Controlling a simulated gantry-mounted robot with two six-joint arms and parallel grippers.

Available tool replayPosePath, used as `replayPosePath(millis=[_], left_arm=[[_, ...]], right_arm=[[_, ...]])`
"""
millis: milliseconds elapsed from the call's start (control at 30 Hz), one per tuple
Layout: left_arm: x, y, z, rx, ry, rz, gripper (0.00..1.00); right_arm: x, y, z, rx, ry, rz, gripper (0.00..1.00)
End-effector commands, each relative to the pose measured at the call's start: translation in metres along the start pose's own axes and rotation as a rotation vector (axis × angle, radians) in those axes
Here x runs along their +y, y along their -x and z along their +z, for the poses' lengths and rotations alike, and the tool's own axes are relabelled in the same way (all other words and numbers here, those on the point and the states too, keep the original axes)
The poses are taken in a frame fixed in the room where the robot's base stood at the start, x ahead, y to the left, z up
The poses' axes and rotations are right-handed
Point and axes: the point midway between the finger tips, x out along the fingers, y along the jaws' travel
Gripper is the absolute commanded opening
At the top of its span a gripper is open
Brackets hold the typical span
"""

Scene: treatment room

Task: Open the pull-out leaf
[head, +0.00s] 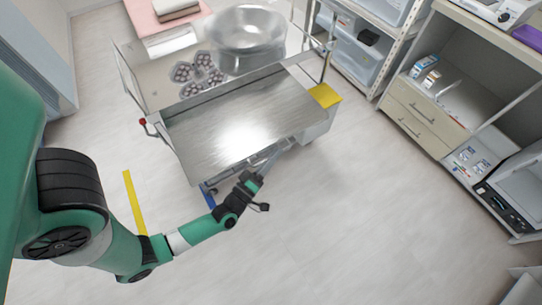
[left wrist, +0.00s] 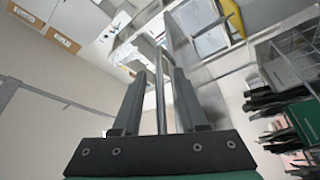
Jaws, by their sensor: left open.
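The steel cart's leaf (head: 215,135) is a flat shiny panel on the near side of the cart (head: 150,88), extending toward me below the level of the bowl. My left gripper (head: 277,153) is at the near right edge of this panel. In the left wrist view the two fingers of the left gripper (left wrist: 160,78) are apart. A thin metal bar (left wrist: 160,95) runs between them, with gaps showing on both sides. Whether the bar touches a finger is unclear. My right gripper is not in view.
A steel bowl (head: 245,30) and a flower-shaped tray (head: 197,72) stand on the cart. A yellow piece (head: 325,96) sits at its right side. Shelves and a drawer unit (head: 420,115) stand at the right. The floor (head: 340,220) in front is clear, with a yellow strip (head: 134,200).

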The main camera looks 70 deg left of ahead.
Motion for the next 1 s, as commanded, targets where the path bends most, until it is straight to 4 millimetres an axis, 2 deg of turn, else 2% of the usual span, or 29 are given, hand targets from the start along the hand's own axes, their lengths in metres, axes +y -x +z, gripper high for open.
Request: replayPosePath(millis=[167,367,533,800,1000], left_arm=[[0.001,0.015,0.001,-0.006,0.000,-0.001,0.42],[0.002,0.064,0.001,-0.013,-0.001,0.000,0.42],[0.002,0.091,0.001,-0.011,0.000,0.002,0.42],[0.003,0.110,0.002,-0.006,0.008,0.006,0.42],[0.000,0.116,0.000,-0.001,0.000,0.000,0.42]], right_arm=[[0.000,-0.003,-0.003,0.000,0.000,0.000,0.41],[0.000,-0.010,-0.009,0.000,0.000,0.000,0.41],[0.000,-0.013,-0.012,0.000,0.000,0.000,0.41],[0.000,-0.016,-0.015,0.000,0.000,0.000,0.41],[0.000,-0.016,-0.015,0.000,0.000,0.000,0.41]])
